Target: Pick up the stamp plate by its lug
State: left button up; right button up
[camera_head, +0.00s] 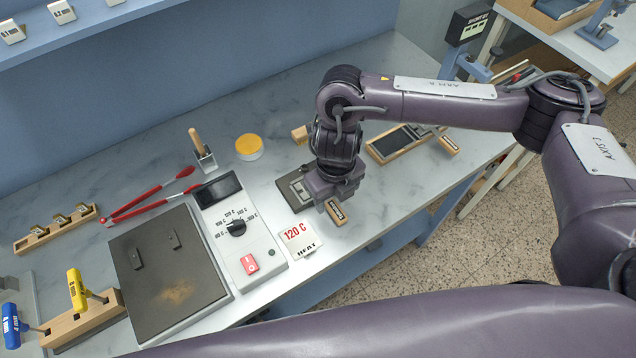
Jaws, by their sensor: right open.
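A flat dark grey base with a lighter grey plate on it (296,187) lies on the marble bench; this looks like the stamp plate, but I cannot tell for sure. My right gripper (333,202) points down over the right side of this base and hides much of it. Its jaws are open; the fingertips are hard to make out, and I see nothing held between them. The lug is not clearly visible, and I cannot tell whether the gripper touches anything. My left gripper is out of view.
Left of the gripper are a sign reading 120 C (297,235), a heater control box (262,237) and a dark hot plate (160,300). Red tongs (150,200), a yellow-topped tin (249,147) and a wooden rack (40,238) lie behind. A wood-framed tray (381,156) stands right.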

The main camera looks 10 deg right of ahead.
jog(key=shift+f, duration=1.05)
jog(key=shift+r, duration=0.1)
grip_shut()
